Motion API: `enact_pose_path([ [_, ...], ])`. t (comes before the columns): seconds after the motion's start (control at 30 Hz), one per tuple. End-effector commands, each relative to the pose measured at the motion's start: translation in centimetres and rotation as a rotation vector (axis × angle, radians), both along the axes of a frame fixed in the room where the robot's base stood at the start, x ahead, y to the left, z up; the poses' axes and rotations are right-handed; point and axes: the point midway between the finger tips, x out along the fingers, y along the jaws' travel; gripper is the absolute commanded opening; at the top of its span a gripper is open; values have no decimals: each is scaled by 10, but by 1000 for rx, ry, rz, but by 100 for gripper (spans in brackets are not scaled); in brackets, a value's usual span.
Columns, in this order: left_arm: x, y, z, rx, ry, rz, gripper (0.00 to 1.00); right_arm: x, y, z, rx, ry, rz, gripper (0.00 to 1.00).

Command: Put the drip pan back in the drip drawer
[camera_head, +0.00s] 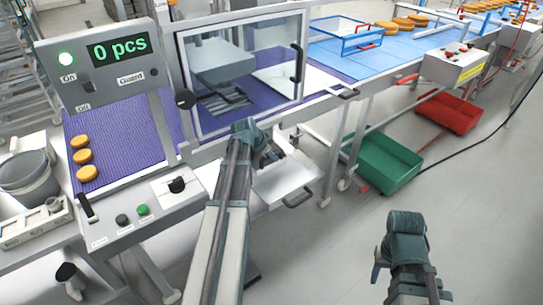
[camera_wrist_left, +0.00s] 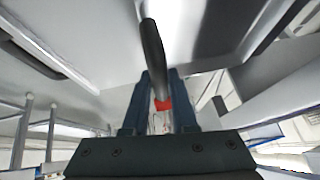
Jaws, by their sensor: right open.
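The drip drawer (camera_head: 278,187) appears as a pale, shallow box with a bar handle (camera_head: 298,198), standing out below the machine's front. My left gripper (camera_head: 281,153) is over the drawer's back part, close to the machine front. In the left wrist view a dark rounded bar (camera_wrist_left: 153,46) runs between the fingers of my left gripper (camera_wrist_left: 159,76). I cannot tell whether the fingers press on it or what it belongs to. I cannot make out the drip pan as a separate thing. My right gripper (camera_head: 378,268) is open and empty over the floor, away from the drawer.
A clear guard window (camera_head: 245,75) stands above the drawer. The control panel with knobs (camera_head: 142,210) is left of my left arm. A green crate (camera_head: 385,163) and a red crate (camera_head: 448,112) are under the conveyor.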

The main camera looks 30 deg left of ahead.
Motion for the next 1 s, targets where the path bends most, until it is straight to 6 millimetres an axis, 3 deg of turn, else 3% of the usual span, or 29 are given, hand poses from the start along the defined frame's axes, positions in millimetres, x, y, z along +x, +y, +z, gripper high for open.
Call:
enact_pose_path([
  [0.03, 0, 0, 0, 0, 0, 0, 36, 0, 0, 0, 0, 0, 0, 50],
  [0.13, 0, 0, 0, 0, 0, 0, 52, 0, 0, 0, 0, 0, 0, 50],
  [0.63, -4, 0, 9, -1, 0, 1, 52, 0, 0, 9, 0, 0, 0, 50],
  [1.0, -32, 4, 54, 1, 1, 2, 52, 0, 0, 54, 0, 0, 0, 50],
])
